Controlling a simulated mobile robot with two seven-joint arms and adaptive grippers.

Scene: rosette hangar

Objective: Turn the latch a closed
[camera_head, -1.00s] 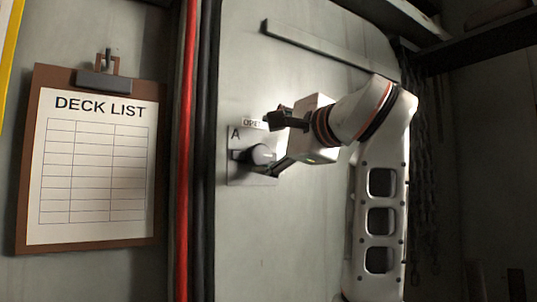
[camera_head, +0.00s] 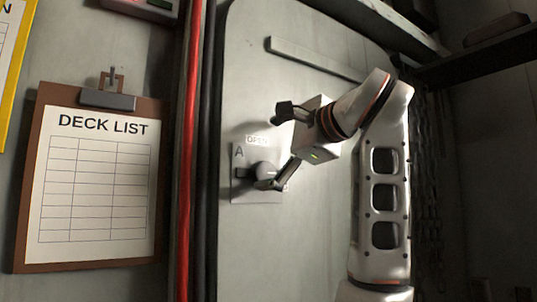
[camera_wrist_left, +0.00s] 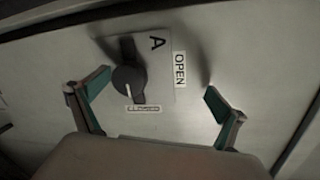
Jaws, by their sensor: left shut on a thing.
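Latch A is a dark round knob with a bar handle (camera_head: 245,174) on a grey plate (camera_head: 241,192) on the pale panel. In the left wrist view, the handle (camera_wrist_left: 130,52) lies lengthwise, its lower end toward the CLOSED label (camera_wrist_left: 143,108); the OPEN label (camera_wrist_left: 180,70) is at the right. In the head view, my left gripper (camera_head: 284,144) is at the latch's right, its lower finger at the knob. It is shut on the latch, though its fingers look wide apart in the wrist view, with the knob nearer the left one. The right gripper is out of view.
A clipboard reading DECK LIST (camera_head: 98,185) hangs at the left. Red (camera_head: 187,150) and black vertical pipes run between it and the panel. A slanted grey bar (camera_head: 312,60) is above the latch. Dark chains (camera_head: 428,180) hang at the right. The panel below the latch is clear.

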